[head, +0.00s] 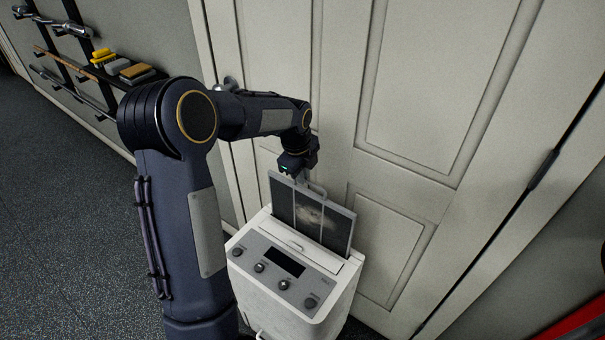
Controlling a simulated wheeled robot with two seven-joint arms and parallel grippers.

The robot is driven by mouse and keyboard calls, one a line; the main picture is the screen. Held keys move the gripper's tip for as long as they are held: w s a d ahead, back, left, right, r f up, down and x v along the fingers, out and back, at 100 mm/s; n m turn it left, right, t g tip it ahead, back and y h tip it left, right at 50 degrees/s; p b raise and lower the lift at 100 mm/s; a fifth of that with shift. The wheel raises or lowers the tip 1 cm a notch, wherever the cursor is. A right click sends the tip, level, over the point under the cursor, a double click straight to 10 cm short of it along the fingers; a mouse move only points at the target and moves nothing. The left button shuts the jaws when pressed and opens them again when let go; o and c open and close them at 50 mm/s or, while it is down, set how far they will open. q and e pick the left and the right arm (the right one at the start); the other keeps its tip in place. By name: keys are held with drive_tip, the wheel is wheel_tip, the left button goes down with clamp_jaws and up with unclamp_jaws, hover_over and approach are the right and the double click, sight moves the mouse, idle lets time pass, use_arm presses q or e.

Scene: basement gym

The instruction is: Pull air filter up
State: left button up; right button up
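The air filter (310,212) is a dark panel with a grey frame and a pale smudge in its middle. It stands well out of the slot in the top of a white air purifier (330,300), with its lower edge hidden inside. My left gripper (302,178) is at the handle on the filter's top edge and appears shut on it; the fingertips are small and partly hidden. My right gripper is not in view.
The purifier's front panel has several knobs and a dark display (277,262). A pale panelled door (400,150) stands close behind it. A wall rack (85,65) with brushes is at upper left. Speckled floor (70,230) at left is clear.

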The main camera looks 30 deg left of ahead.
use_arm(q)
drive_tip(key=o, duration=0.5)
drive_tip(key=shift+c, duration=0.2)
wheel_tip(320, 180, up, 8)
drive_tip(key=s, duration=0.1)
drive_tip(key=shift+s+f, duration=0.2)
drive_tip(key=shift+s, duration=0.1)
